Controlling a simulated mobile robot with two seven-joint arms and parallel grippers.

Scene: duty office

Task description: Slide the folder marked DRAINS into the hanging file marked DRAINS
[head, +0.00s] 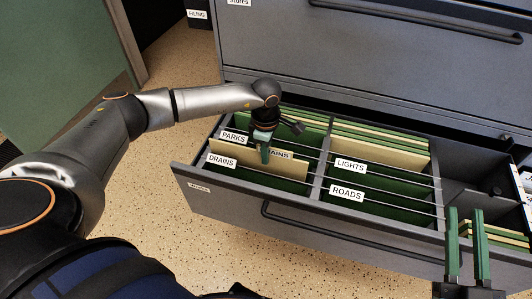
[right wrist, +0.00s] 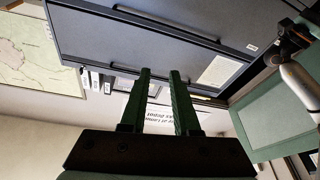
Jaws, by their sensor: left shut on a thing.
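The tan folder (head: 258,164) stands in the front left part of the open drawer, just behind the white DRAINS tag (head: 222,160) of the hanging file. Its lower part is hidden in the file. My left gripper (head: 265,154) is shut on the folder's top edge and covers part of its label, of which "AINS" shows. My right gripper (head: 465,212) is open and empty at the drawer's right end. Its two green fingers stand apart in the right wrist view (right wrist: 160,85).
The PARKS tag (head: 233,137) stands just behind the folder. LIGHTS (head: 350,165) and ROADS (head: 347,194) tags are right of a divider. More tan folders (head: 484,237) lie beside my right gripper. The closed cabinet front (head: 370,65) rises behind the drawer.

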